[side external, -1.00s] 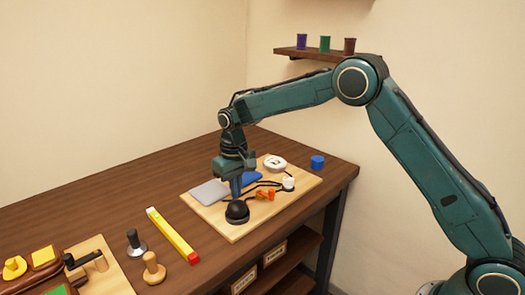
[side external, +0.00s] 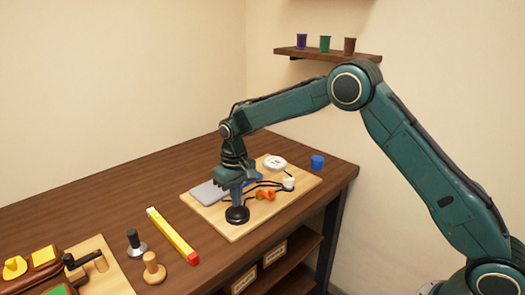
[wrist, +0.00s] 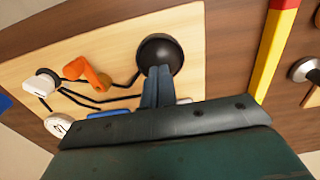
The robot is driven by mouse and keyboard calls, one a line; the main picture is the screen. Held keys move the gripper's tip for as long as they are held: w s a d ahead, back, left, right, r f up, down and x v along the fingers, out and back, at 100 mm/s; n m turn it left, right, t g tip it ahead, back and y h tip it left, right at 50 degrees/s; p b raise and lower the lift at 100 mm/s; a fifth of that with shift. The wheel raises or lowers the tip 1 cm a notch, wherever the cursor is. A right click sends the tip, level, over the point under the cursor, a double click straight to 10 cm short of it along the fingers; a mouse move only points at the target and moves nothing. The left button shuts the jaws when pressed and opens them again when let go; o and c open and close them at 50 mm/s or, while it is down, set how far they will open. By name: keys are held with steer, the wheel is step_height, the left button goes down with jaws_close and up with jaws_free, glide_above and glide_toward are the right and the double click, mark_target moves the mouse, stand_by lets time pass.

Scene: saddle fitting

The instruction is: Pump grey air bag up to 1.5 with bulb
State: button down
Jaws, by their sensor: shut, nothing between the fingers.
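The black bulb (side external: 237,215) sits at the front of the light wooden board (side external: 285,205) and looks squashed low. It also shows in the wrist view (wrist: 162,52). My gripper (side external: 236,204) is shut and empty, pointing down, its fingertips on top of the bulb. The flat grey air bag (side external: 207,193) lies on the board behind my gripper, partly hidden. A blue bag (side external: 254,176) lies beyond it, mostly hidden. Black hoses join the bulb, an orange valve (side external: 265,195) and a white fitting (side external: 289,183). The round white gauge (side external: 275,162) is too small to read.
A blue cup (side external: 317,162) stands right of the board. The rear left of the table is clear.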

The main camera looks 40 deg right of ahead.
steer(key=shift+f, duration=0.3)
steer(key=shift+r, duration=1.7)
steer(key=shift+f, duration=0.25)
steer(key=shift+f, duration=1.45)
steer(key=shift+r, duration=1.7)
steer(key=shift+r, duration=0.15)
